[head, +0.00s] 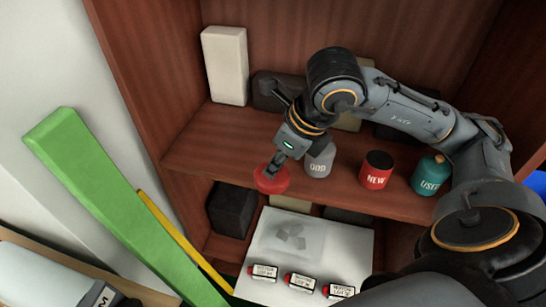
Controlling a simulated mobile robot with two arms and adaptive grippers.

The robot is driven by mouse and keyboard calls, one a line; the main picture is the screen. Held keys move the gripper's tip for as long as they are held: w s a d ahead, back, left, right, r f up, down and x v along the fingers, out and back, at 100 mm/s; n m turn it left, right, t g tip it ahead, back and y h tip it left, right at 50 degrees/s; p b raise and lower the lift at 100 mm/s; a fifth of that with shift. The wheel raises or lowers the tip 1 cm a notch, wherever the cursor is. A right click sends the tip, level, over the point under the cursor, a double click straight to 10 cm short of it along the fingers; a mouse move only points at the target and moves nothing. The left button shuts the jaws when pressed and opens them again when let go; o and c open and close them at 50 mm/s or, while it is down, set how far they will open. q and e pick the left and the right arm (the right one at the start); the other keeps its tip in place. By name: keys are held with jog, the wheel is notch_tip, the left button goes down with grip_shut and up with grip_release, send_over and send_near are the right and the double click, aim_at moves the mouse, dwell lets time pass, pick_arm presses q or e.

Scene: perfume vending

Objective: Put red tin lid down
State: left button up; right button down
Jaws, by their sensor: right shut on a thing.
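My right gripper (274,168) reaches down from the right and is shut on the red tin lid (272,183), a round red disc. It holds the lid at the front left of the wooden shelf (222,137), left of the grey tin. Whether the lid touches the shelf cannot be told. The red tin (376,171) marked NEW stands on the shelf to the right, with a dark top and no red lid on it. My left gripper is not in view.
The grey tin (319,162) stands close right of the lid; a teal tin (431,175) marked USED stands farther right. Pale and dark blocks stand behind. Below, a white board (350,245) holds small labelled boxes. A green beam (110,200) leans at left.

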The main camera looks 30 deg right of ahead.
jog(key=m, duration=0.1)
jog(key=r+m+h, duration=0.1)
jog(key=m, duration=0.1)
jog(key=d+r+m+h, duration=0.1)
jog(key=m, duration=0.1)
jog(key=shift+w, duration=0.1)
jog(key=shift+r+m, duration=0.1)
jog(key=shift+m, duration=0.3)
jog(key=shift+w+d, duration=0.2)
jog(key=shift+w, duration=0.05)
jog(key=w+d+f, duration=0.2)
jog(key=w+f, duration=0.1)
jog(key=w+d+f, duration=0.2)
jog(key=w+f, duration=0.1)
jog(key=w, duration=0.1)
jog(key=w+d+f, duration=0.2)
jog(key=w, duration=0.2)
jog(key=shift+d+f, duration=0.15)
jog(key=shift+f, duration=0.25)
jog(key=shift+w+d+f, duration=0.1)
jog(key=shift+f, duration=0.2)
notch_tip(320, 180, down, 4)
jog(key=shift+w+d+r+p, duration=0.15)
jog(key=shift+r+p, duration=0.1)
jog(key=shift+p, duration=0.05)
